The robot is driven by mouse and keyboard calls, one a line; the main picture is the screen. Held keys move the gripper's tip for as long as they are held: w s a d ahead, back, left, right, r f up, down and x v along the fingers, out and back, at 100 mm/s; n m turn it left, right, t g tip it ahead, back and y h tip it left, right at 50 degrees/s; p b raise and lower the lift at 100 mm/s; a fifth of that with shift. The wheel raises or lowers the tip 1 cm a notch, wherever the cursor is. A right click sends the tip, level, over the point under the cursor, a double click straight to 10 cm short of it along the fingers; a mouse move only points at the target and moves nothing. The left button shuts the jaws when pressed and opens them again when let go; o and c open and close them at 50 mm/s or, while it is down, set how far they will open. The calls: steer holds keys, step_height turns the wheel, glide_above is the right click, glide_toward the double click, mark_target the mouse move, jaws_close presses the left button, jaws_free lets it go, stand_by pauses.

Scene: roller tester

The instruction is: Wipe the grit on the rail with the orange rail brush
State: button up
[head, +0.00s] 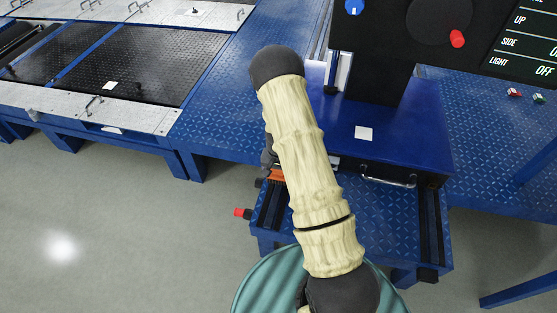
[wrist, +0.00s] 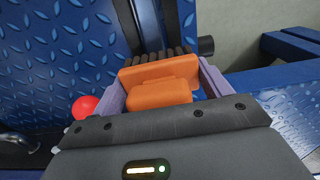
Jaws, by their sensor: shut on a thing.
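The orange rail brush (wrist: 158,82) is between the two pale purple fingers of my gripper (wrist: 160,90), which is shut on it. Its dark bristles (wrist: 160,54) point away from my gripper, toward a dark rail (wrist: 148,22) on the blue machine. I cannot tell whether the bristles touch the rail. In the head view a bit of the orange brush (head: 276,176) shows at the left of my arm, by the left rail of the blue drawer-like unit. My gripper (head: 267,162) is mostly hidden behind my arm there. I cannot make out any grit.
A red knob (head: 241,213) sticks out at the unit's left side; a red ball knob (wrist: 84,107) shows in the wrist view. A blue box with a handle (head: 388,181) and dark console stand behind. Blue tread-plate platforms lie around. The grey floor (head: 90,210) at left is clear.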

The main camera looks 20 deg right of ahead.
steer(key=shift+s+a+r+p, duration=0.15)
steer(key=shift+r+p, duration=0.2)
steer(key=shift+r, duration=0.3)
steer(key=shift+s+d+r+p, duration=0.1)
steer(key=shift+d+r+p, duration=0.1)
steer(key=shift+r+p, duration=0.35)
steer(key=shift+d+r+p, duration=0.15)
steer(key=shift+r+p, duration=0.25)
steer(key=shift+r, duration=0.15)
steer(key=shift+a+r+p, duration=0.1)
steer(key=shift+r+p, duration=0.7)
steer(key=shift+r, duration=0.2)
steer(key=shift+r, duration=0.1)
